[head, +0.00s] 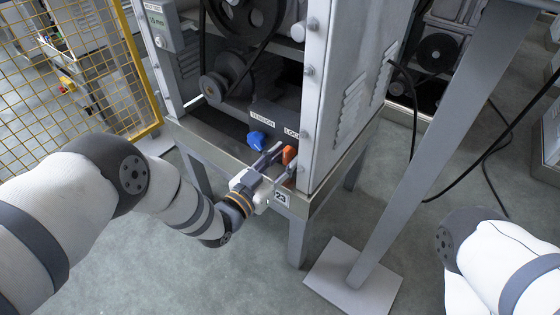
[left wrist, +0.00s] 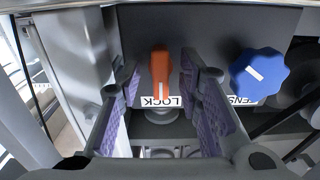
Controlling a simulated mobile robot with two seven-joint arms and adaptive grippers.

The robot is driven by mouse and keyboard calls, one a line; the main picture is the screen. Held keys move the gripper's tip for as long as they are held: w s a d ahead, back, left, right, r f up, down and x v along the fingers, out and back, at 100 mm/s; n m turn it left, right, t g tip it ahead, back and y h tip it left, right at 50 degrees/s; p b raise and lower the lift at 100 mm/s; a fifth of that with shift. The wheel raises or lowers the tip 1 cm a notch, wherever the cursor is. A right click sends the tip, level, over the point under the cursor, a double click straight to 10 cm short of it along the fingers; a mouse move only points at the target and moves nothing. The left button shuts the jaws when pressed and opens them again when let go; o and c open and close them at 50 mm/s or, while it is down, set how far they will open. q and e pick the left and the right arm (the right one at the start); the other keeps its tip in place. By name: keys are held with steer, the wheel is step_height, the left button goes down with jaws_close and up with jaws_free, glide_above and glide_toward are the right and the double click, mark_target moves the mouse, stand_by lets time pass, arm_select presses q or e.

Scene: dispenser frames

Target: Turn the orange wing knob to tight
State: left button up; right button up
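The orange wing knob (head: 289,155) sits on the machine's lower ledge under the LOCK label. In the left wrist view the orange wing knob (left wrist: 160,72) stands between my left gripper's fingers, with a white line down its wing and gaps on both sides. My left gripper (head: 277,158) is open around it, and its purple-padded fingers (left wrist: 161,105) show clearly in the left wrist view. No "tight" mark is readable. My right arm shows at the lower right of the head view, but its gripper is out of view.
A blue lobed knob (head: 256,139) by the TENSION label is close beside the orange one; it also shows in the left wrist view (left wrist: 259,72). The machine's grey side panel (head: 340,80) stands close on the right. A slanted grey post (head: 430,150) stands further right.

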arm_select(q)
steer(key=v, duration=1.2)
